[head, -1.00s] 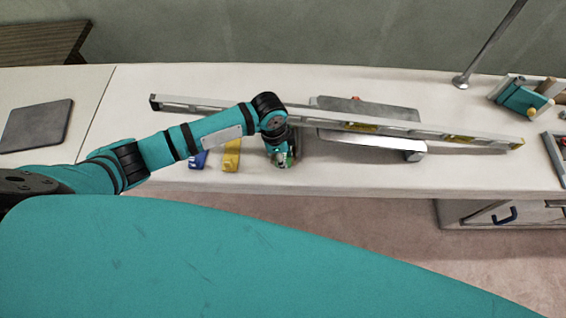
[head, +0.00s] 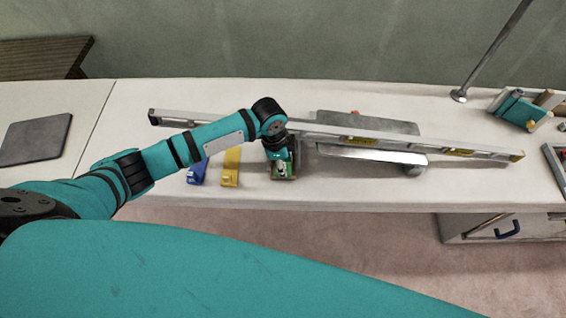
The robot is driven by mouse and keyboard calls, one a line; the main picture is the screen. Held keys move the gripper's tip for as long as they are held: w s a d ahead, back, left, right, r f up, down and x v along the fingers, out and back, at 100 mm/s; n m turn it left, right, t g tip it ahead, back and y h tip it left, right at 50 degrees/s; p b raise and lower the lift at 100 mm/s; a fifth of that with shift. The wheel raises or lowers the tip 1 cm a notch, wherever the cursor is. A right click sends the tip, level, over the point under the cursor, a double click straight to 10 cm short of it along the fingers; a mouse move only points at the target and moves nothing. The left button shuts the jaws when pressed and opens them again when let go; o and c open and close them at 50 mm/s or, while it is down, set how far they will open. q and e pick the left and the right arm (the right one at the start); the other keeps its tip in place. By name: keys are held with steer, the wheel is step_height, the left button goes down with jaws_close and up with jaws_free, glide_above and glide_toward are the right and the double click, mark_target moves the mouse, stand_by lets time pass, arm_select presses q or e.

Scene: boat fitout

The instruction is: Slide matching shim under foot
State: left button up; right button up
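A blue shim (head: 197,173) and a yellow shim (head: 231,168) lie side by side near the bench's front edge. My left gripper (head: 282,167) points down just right of them, close over the bench. A green piece (head: 284,174), probably another shim, shows at its fingertips; the gripper partly hides it. I cannot tell whether the fingers are shut on it. A grey metal unit (head: 372,156) stands right of the gripper, with a round foot (head: 414,170) at its front right corner. Its other feet are hidden. My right gripper is not in view.
A long spirit level (head: 400,146) lies across the unit and reaches left behind my arm. A dark flat plate (head: 36,138) lies far left. A metal post (head: 459,95) and a teal block (head: 521,110) stand back right. The bench front between gripper and foot is clear.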

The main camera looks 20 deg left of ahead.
arm_select(q)
steer(key=shift+o, duration=1)
